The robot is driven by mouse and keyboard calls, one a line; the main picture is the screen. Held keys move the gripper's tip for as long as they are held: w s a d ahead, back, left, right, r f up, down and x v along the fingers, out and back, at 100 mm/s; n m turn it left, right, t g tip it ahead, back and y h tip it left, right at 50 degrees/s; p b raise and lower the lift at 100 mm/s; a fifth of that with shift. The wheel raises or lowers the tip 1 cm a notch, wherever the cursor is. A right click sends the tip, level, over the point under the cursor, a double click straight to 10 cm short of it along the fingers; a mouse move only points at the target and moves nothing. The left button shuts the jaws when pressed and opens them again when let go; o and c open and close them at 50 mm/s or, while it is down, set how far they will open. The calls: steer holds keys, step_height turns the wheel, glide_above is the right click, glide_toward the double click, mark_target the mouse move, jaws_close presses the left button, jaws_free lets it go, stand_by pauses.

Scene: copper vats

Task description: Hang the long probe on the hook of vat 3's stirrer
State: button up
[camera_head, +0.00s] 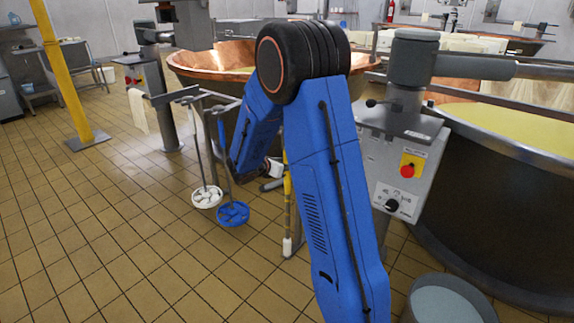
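My blue arm crosses the middle of the view, and its far end bends down behind the upper link. My gripper (270,180) is small and partly hidden there; I cannot tell whether its fingers are open or hold anything. Just right of it a thin yellow rod with a white lower end (287,246) stands nearly upright, partly behind my arm; it may be the long probe, but I cannot be sure. A grey stirrer column (411,68) stands at the right vat (500,205). No vat number is readable, and I cannot make out a hook for certain.
A rack (190,93) holds a white-disc tool (206,197) and a blue-disc tool (233,213) left of my arm. A control box (401,170) and a bucket (447,299) are at right. A copper vat (195,62) stands behind. The tiled floor at left is clear around a yellow post (62,75).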

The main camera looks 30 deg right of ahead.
jaws_close()
steer(key=shift+r, duration=0.2)
steer(key=shift+s+r, duration=0.1)
steer(key=shift+r, duration=1.7)
steer(key=shift+d, duration=0.1)
steer(key=s+d, duration=0.3)
steer(key=s, duration=0.6)
steer(key=shift+d, duration=0.15)
steer(key=shift+s, duration=0.1)
